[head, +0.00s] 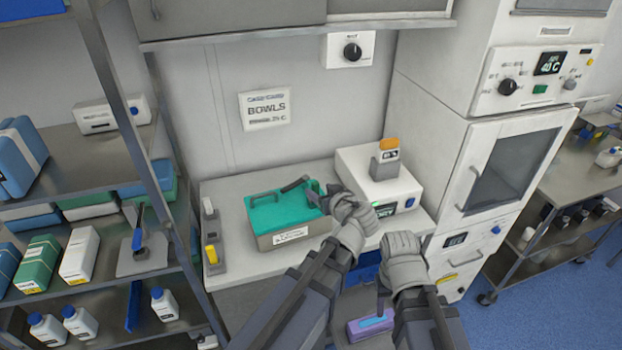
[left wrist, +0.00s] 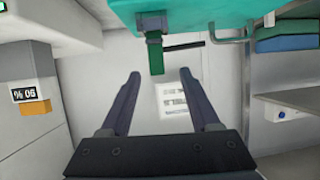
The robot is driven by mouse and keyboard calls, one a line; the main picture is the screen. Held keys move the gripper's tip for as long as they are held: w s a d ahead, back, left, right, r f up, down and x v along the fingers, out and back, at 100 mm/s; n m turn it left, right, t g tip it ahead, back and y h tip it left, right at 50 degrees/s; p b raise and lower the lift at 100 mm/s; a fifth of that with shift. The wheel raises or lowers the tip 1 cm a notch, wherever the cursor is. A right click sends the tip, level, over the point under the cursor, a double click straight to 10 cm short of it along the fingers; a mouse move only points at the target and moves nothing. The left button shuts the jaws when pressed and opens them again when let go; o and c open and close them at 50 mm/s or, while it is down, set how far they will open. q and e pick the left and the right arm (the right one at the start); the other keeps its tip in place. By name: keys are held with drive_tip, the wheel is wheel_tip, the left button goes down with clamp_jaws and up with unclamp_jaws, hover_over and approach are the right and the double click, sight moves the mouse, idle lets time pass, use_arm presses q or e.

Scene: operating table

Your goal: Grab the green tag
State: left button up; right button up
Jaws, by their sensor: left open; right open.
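The green tag (left wrist: 157,58) hangs as a short strip from a grey clip at the teal box's edge in the left wrist view. In the head view the tag (head: 314,187) is small and partly blocked at the box's right end. My left gripper (left wrist: 160,76) is open. The tag's free end shows between its fingertips, slightly beyond them; contact cannot be told. In the head view my left gripper (head: 335,197) is just right of the box. My right gripper (head: 403,262) is lower right, away from the tag, its fingers mostly hidden.
The teal-lidded box (head: 283,222) stands on a white counter (head: 232,270). A white device (head: 375,185) with an orange-topped block stands close to its right. A shelf rack (head: 125,110) is on the left, and a tall white cabinet (head: 440,140) on the right.

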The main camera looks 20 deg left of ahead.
sight(316, 184)
use_arm(q)
drive_tip(key=shift+w+a+r, duration=0.2)
drive_tip(key=shift+w+r, duration=0.15)
drive_tip(key=shift+w, duration=0.1)
drive_tip(key=shift+w+f, duration=0.15)
drive_tip(key=shift+w, duration=0.05)
drive_tip(key=shift+b+x, duration=0.55)
drive_tip(key=shift+x, duration=0.55)
drive_tip(key=shift+w+a+f+t, duration=0.1)
drive_tip(key=shift+a+t, duration=0.05)
drive_tip(key=shift+t, duration=0.15)
drive_tip(key=b+x, duration=0.2)
drive_tip(key=x, duration=0.2)
drive_tip(key=shift+w+a+f, duration=0.15)
drive_tip(key=shift+w+f, duration=0.1)
drive_tip(key=shift+s, duration=0.1)
clamp_jaws()
